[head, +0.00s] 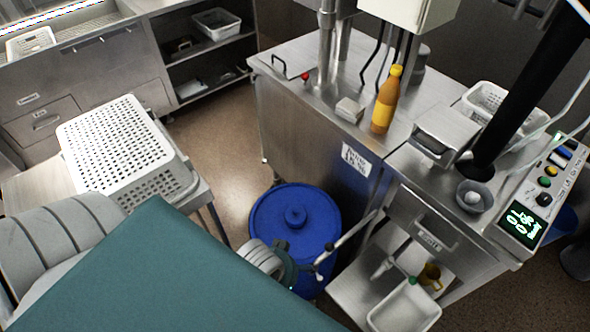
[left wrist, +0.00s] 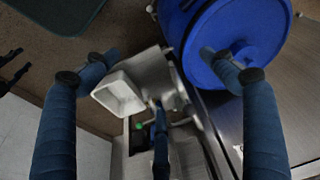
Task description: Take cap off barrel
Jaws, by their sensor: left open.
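A blue barrel (head: 318,262) stands on the floor in front of the steel counter, with its round blue cap (head: 268,215) on top. The cap has a raised knob in its middle. The barrel and cap also show at the upper right in the left wrist view (left wrist: 262,25). My left gripper (head: 290,268) is at the near side of the barrel, partly covering it in the head view. In the left wrist view (left wrist: 158,68) its fingers are spread wide with nothing between them. The right finger overlaps the cap in the picture; contact cannot be told. My right gripper is not in view.
A steel counter (head: 300,125) with an orange bottle (head: 386,100) stands behind the barrel. An open lower compartment with a white container (head: 405,306) is at its right. A white perforated basket (head: 120,145) sits upside down on a table at left. Floor behind the barrel is clear.

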